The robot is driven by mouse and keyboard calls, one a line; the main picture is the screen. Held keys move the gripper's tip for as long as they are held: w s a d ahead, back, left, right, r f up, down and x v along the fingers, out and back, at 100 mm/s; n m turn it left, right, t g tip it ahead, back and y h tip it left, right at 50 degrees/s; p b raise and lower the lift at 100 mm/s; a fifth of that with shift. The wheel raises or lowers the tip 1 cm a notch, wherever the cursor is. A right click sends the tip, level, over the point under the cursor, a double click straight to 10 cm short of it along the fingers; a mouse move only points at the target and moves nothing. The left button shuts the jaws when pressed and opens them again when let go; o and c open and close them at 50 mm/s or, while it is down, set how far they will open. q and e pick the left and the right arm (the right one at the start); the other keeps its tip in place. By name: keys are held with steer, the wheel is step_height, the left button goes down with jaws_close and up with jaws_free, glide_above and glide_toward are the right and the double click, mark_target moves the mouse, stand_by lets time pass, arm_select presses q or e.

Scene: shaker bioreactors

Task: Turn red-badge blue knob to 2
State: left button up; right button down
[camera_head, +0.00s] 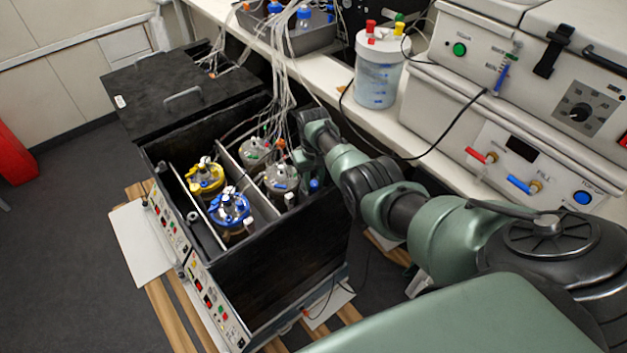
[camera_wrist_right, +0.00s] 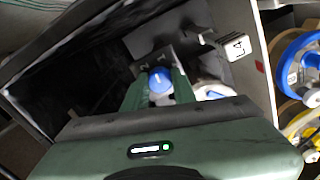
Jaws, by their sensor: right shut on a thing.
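A blue knob (camera_wrist_right: 160,80) with a light pointer line sits between the two green fingers of my right gripper (camera_wrist_right: 160,90) in the right wrist view. The fingers are shut on it. A dark plate with light number marks, too small to read surely, shows just beyond the knob. A small red badge (camera_wrist_right: 260,67) is on the pale panel to the right. In the head view my right gripper (camera_head: 303,160) reaches down into the right side of the black box, and its fingertips are mostly hidden. My left gripper is not in view.
The open black box (camera_head: 300,255) holds several bottles, including a yellow-topped one (camera_head: 206,178) and a blue-topped one (camera_head: 230,208). A white tag (camera_wrist_right: 238,46) shows near the knob. Tubes hang behind the box. A bench (camera_head: 385,125) with instruments stands beside it.

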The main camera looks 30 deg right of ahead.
mark_target(314, 183)
steer(key=n, duration=0.6)
steer(key=shift+n, duration=0.3)
stand_by(0.5)
steer(key=c, duration=1.1)
jaws_free()
steer(key=shift+c, duration=0.2)
steer(key=shift+r, duration=0.1)
steer(key=shift+r+p, duration=0.3)
step_height(314, 183, up, 7)
steer(key=shift+p, duration=0.7)
